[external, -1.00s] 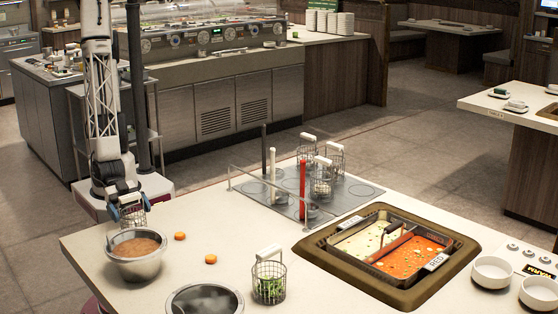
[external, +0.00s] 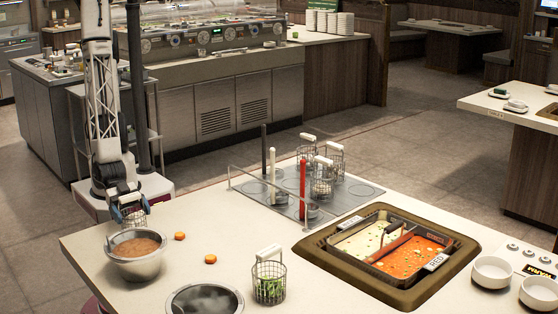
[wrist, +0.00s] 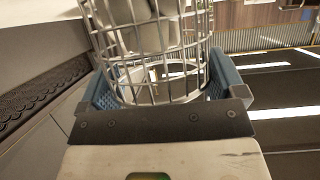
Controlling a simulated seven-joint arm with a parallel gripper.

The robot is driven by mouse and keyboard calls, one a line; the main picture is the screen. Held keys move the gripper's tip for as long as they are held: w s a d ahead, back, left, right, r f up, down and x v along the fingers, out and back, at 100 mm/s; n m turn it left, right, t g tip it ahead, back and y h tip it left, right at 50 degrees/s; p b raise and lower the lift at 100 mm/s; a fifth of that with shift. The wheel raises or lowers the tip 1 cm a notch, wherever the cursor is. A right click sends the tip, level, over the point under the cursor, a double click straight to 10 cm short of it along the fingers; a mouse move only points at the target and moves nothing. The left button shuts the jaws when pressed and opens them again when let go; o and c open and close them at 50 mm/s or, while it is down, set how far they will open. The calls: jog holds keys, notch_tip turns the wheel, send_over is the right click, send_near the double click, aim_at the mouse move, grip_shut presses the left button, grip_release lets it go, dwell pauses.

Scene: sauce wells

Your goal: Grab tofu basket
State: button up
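A wire basket (wrist: 150,50) fills the upper middle of the wrist view, between the two blue fingers of my gripper (wrist: 162,88). Something pale shows through its wires; I cannot tell whether it is tofu. In the external view this basket (external: 133,217) is at my gripper (external: 130,208), just behind the metal pot (external: 138,268) of brown contents. The fingers are wide apart, one on each side of the basket. Whether they press on it is not clear. I cannot tell whether the basket rests on the counter or hangs.
A basket of greens (external: 269,285) stands by a second pot (external: 204,300). More wire baskets (external: 322,180) and upright red, white and black rods stand on the grey plate (external: 355,200). A two-part soup pan (external: 425,275) is at right. Two orange slices (external: 210,259) lie on the counter.

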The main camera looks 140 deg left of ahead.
aim_at(130, 200)
dwell(0.3)
jog(key=shift+r, duration=0.85)
notch_tip(130, 200, up, 2)
jog(key=shift+r, duration=0.1)
jog(key=s+a+r, duration=0.1)
jog(key=s+a, duration=0.3)
jog(key=s, duration=1.1)
jog(key=shift+a, duration=0.15)
jog(key=shift+s, duration=0.2)
jog(key=shift+w+r, duration=0.1)
